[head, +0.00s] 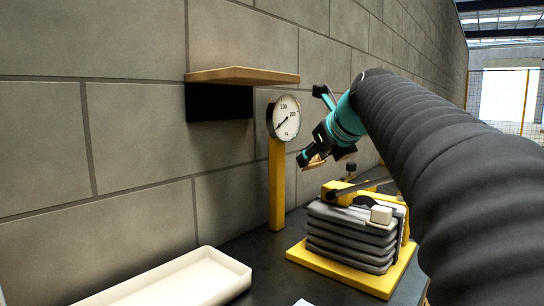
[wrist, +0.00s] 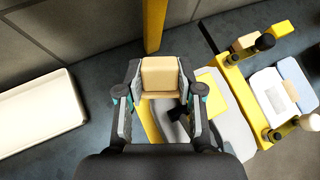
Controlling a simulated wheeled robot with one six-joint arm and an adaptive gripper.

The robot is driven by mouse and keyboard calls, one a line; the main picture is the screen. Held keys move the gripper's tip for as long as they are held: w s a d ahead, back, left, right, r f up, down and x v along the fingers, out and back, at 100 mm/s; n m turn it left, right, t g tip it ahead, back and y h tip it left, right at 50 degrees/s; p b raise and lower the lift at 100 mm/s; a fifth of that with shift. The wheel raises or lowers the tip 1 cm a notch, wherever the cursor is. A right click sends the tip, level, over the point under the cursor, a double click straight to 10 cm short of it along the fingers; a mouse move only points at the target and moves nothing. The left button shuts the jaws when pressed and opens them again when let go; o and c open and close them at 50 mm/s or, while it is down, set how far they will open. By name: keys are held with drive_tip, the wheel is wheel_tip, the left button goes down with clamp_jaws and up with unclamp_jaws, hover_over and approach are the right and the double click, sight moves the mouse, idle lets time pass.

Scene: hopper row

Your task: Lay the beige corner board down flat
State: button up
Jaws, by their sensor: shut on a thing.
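The beige corner board (wrist: 161,73) is held between the two fingers of my gripper (wrist: 160,84) in the wrist view. Two of its faces show, meeting at a fold. In the head view only a small tan part of the board (head: 316,163) shows below my gripper (head: 311,158). The gripper is shut on it, in the air to the right of the gauge post and above the dark bench. The board appears clear of the grey stack below. Its far side is hidden.
A gauge (head: 286,117) stands on a yellow post (head: 277,185) near the wall. A wooden shelf (head: 240,76) juts out above. A grey layered stack (head: 350,236) with a yellow clamp sits on a yellow base (head: 345,277). A white tray (head: 190,281) lies at left; bare bench lies between.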

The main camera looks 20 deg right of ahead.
drive_tip(key=shift+f+b, duration=2.25)
drive_tip(key=shift+f, duration=1.45)
drive_tip(key=o, duration=1)
drive_tip(key=shift+r, duration=0.1)
drive_tip(key=v, duration=1.2)
drive_tip(key=shift+a, duration=0.1)
